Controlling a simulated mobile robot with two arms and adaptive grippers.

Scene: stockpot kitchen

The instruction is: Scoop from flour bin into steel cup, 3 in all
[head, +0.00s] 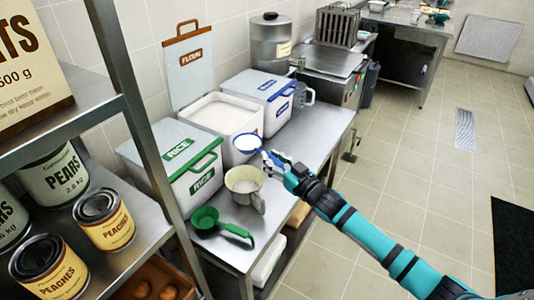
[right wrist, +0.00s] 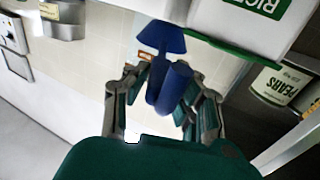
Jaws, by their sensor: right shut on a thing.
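The flour bin (head: 229,151) stands on the steel counter with its brown-edged lid (head: 190,62) raised behind it. White flour (head: 218,112) shows inside. My right gripper (head: 277,161) is shut on the handle of a blue scoop (head: 258,151). The scoop's bowl is beside the bin's front right edge, behind the cup in the head view, and looks white inside. The right wrist view shows the blue scoop (right wrist: 170,85) between the fingers. The steel cup (head: 243,187) stands upright in front of the bin; its inside looks pale, contents unclear. My left gripper is not in view.
A green scoop (head: 220,225) lies at the counter's near end. A closed rice bin (head: 180,165) stands left of the flour bin, a blue-lidded bin (head: 262,88) right of it. A clear jug (head: 303,97) stands farther right. A shelf with cans (head: 103,218) borders the left.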

